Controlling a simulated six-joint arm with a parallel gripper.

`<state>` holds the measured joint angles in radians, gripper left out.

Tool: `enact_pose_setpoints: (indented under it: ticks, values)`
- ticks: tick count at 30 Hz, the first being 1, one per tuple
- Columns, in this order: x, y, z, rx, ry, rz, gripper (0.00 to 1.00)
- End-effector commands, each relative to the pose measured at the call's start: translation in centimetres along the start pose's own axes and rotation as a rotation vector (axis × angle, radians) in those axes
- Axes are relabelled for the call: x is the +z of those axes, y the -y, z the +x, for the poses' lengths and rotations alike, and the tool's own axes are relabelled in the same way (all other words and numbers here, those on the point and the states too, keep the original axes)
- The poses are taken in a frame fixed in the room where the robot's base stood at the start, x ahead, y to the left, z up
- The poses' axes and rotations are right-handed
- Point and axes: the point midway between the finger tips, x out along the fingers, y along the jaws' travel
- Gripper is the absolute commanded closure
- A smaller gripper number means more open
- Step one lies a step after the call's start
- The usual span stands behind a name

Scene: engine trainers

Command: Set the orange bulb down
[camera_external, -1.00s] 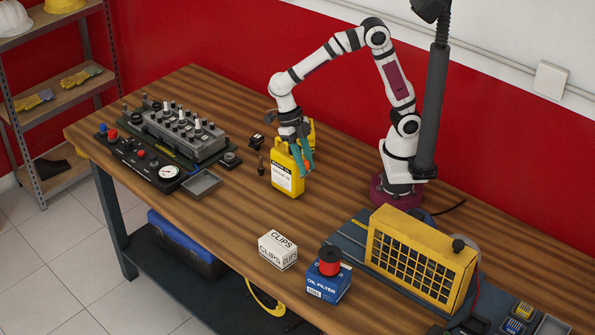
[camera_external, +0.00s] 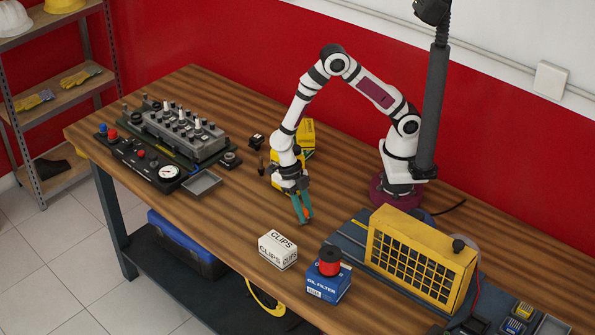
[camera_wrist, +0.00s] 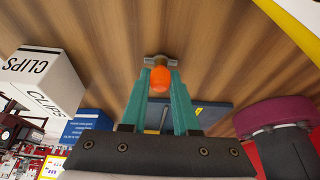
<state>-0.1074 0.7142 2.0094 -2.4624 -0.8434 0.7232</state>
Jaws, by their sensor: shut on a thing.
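The orange bulb (camera_wrist: 160,79) shows in the wrist view between the tips of my teal fingers. My gripper (camera_wrist: 160,86) is shut on it. A grey piece shows just beyond the bulb at the fingertips. In the external view my gripper (camera_external: 304,218) points down over the wooden table (camera_external: 235,232), in front of the yellow jug and behind the clips box.
The white clips box (camera_external: 277,250) and the blue oil filter box (camera_external: 328,284) with a red spool (camera_external: 329,260) stand nearer the front. A yellow jug (camera_external: 306,134) is partly hidden behind my arm. The yellow-framed radiator (camera_external: 420,258) is at right. Bare wood lies left of my gripper.

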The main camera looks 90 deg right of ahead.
Motion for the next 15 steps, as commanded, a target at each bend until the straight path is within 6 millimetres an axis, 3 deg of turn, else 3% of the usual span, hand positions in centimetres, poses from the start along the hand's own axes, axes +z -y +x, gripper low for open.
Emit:
enact_pose_setpoints:
  ticks: [5,6,9,11,15]
  values:
    - [0.09,0.01,0.23,-0.001,-0.001,0.000,1.00]
    - [0.09,0.00,0.22,0.000,0.000,0.000,0.66]
    - [0.08,-0.01,0.20,0.000,0.000,0.000,0.48]
    - [0.08,-0.01,0.19,0.000,0.000,0.000,0.41]
    - [0.07,-0.01,0.18,0.000,0.000,0.000,0.41]
